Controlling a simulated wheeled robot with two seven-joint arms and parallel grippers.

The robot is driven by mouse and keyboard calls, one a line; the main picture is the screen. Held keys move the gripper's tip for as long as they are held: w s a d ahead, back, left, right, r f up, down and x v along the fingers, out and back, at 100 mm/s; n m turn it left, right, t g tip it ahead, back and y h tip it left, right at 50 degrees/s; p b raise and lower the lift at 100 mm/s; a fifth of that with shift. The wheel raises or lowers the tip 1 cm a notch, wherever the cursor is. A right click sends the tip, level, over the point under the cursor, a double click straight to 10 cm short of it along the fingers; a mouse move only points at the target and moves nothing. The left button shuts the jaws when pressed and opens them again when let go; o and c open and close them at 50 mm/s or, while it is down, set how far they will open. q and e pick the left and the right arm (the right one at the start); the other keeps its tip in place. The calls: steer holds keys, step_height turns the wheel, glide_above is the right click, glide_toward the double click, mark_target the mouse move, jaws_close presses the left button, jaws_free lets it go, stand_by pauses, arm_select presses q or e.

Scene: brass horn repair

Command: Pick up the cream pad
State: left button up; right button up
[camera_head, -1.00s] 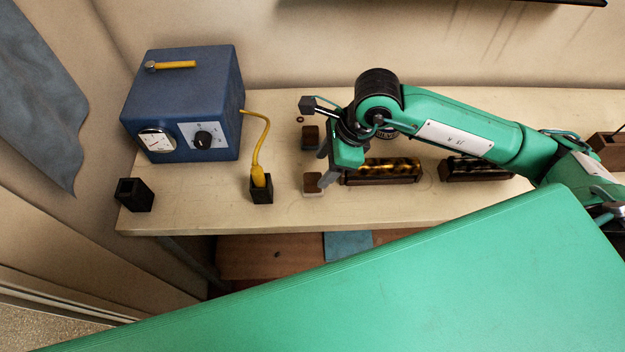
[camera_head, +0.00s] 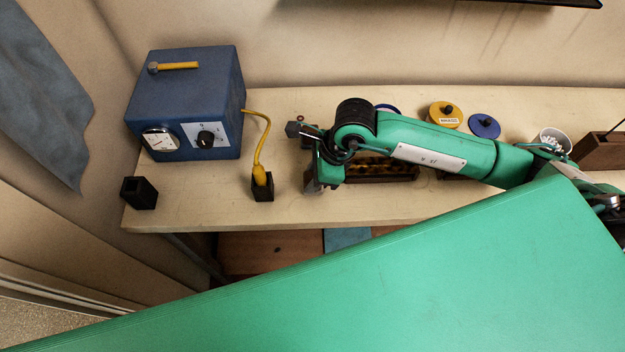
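My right gripper (camera_head: 314,185) points down at the front of the bench, left of a dark wooden cradle (camera_head: 380,174) that holds a dark and gold mottled piece. The fingers are small and close together here. I cannot tell whether they are open or shut, or whether anything is between them. I cannot make out the cream pad; the gripper covers the spot where a small brown block with a cream lower edge showed before. My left gripper is not in view.
A blue box (camera_head: 186,105) with a dial stands at the left. Its yellow cable runs to a yellow-handled tool in a black holder (camera_head: 263,190). A black open cup (camera_head: 139,193) sits at the left edge. Yellow (camera_head: 446,115) and blue (camera_head: 484,126) round tins stand at the back right.

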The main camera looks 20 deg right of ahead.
steer(key=shift+c, duration=0.5)
steer(key=shift+r, duration=0.1)
